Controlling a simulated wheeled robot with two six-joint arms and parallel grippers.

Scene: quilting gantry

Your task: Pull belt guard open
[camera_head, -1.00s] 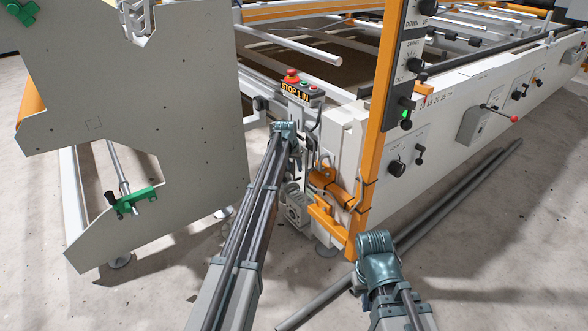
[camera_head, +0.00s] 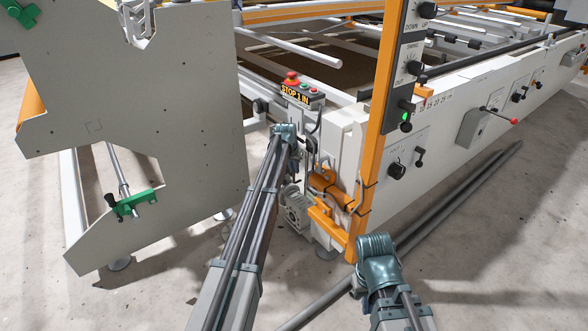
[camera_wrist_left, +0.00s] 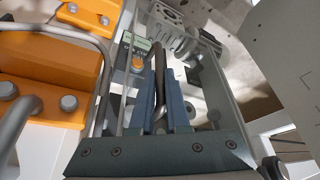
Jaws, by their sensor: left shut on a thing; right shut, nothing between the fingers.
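The fingers of my left gripper (camera_wrist_left: 159,88) are shut on a dark bar handle (camera_wrist_left: 160,62) in the left wrist view. The handle seems to belong to the belt guard, whose pale frame (camera_wrist_left: 232,88) appears beside it; its full outline is unclear. In the head view my left arm reaches to the corner of the machine below the stop box, and its fingers are mostly hidden behind the wrist. My right gripper (camera_head: 377,262) is low in front of the orange post, shut and empty, with its fingertips hidden.
A ribbed motor (camera_head: 297,208) sits low beside my left arm. An orange post (camera_head: 382,120) and orange brackets (camera_head: 325,212) stand right of it. A large grey side plate (camera_head: 160,110) is at left. Long grey pipes (camera_head: 460,190) lie on the floor at right.

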